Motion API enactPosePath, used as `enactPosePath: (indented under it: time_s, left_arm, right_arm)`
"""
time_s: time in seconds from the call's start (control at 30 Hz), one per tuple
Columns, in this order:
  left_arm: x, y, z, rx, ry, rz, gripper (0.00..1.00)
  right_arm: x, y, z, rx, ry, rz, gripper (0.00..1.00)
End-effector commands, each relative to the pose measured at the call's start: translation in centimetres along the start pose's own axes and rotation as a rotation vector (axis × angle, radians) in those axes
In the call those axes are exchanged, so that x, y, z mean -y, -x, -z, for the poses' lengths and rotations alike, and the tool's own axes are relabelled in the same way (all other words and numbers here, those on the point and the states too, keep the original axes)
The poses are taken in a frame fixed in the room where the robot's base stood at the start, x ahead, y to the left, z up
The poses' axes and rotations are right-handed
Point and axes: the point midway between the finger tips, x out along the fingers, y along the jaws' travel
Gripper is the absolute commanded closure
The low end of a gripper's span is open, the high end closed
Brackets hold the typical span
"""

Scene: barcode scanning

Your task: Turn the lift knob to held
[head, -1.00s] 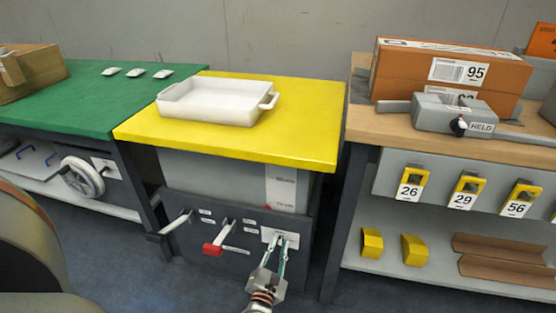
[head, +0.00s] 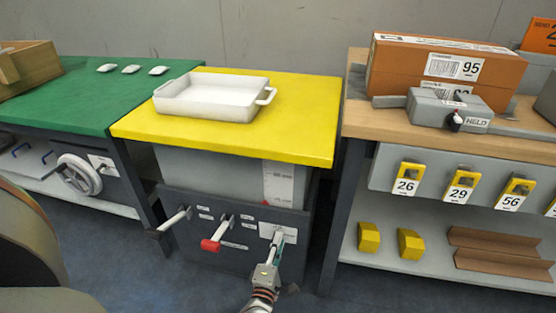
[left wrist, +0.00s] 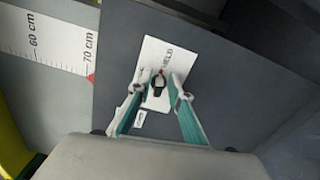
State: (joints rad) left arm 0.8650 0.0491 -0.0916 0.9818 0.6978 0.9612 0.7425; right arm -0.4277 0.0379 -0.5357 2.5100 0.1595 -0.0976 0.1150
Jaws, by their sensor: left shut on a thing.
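The lift knob (left wrist: 157,89) is small and black, on a white plate (left wrist: 160,55) on the front of the yellow-topped lift table (head: 230,133). The plate reads HELD beyond the knob in the left wrist view, and the knob's long axis runs roughly toward that word. My left gripper (left wrist: 158,90) is shut on the knob, with a finger on either side. In the head view my left gripper (head: 277,240) reaches the plate from below and hides the knob. My right gripper is not in view.
A height scale (left wrist: 55,43) has a red pointer near 70 cm. A white tray (head: 212,100) stands on the lift table. The right bench (head: 350,200) stands close by.

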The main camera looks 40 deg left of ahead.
Motion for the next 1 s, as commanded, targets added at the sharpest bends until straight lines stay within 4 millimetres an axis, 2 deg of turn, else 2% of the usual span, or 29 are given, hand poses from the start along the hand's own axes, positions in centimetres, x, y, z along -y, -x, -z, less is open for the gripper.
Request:
enactPosePath:
  time_s: [0.3, 0.87, 0.9, 1.0]
  left_arm:
    - [0.23, 0.09, 0.04, -0.001, -0.121, 0.001, 1.0]
    - [0.3, 0.11, 0.04, 0.0, -0.146, 0.002, 1.0]
    - [0.3, 0.11, 0.04, 0.0, -0.146, 0.002, 0.75]
    - [0.28, 0.09, 0.03, 0.0, -0.146, 0.002, 0.75]
  right_arm:
    - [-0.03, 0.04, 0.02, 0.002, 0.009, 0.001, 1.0]
    - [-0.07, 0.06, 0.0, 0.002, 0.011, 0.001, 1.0]
    - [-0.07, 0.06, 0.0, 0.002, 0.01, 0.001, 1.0]
    - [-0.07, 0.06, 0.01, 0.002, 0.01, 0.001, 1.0]
